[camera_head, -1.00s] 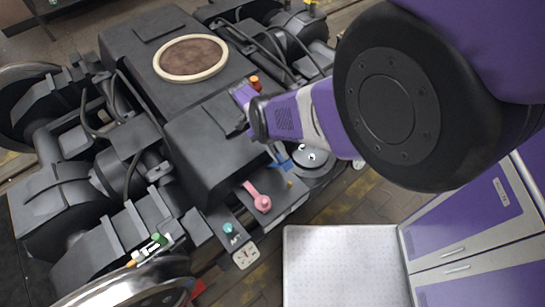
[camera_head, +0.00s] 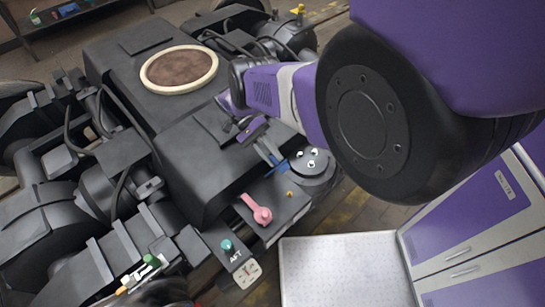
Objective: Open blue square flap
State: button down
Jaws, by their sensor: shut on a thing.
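The blue square flap (camera_head: 272,158) shows only in part, as a narrow blue piece at the right edge of the dark housing, left of a round grey disc. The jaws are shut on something. The contact is small and partly hidden, but the blue flap is the thing at the fingertips.
A pink lever (camera_head: 258,210) and a teal knob (camera_head: 227,245) sit in front of the housing. The round grey disc (camera_head: 312,165) has white studs. A cream-rimmed round cover (camera_head: 180,69) lies behind. A white tabletop (camera_head: 345,270) and purple cabinet (camera_head: 470,230) stand at right.

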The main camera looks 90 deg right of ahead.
jog(key=shift+f, duration=0.1)
jog(key=c, duration=1.2)
grip_release()
jog(key=shift+a+p, duration=0.15)
jog(key=shift+p, duration=0.85)
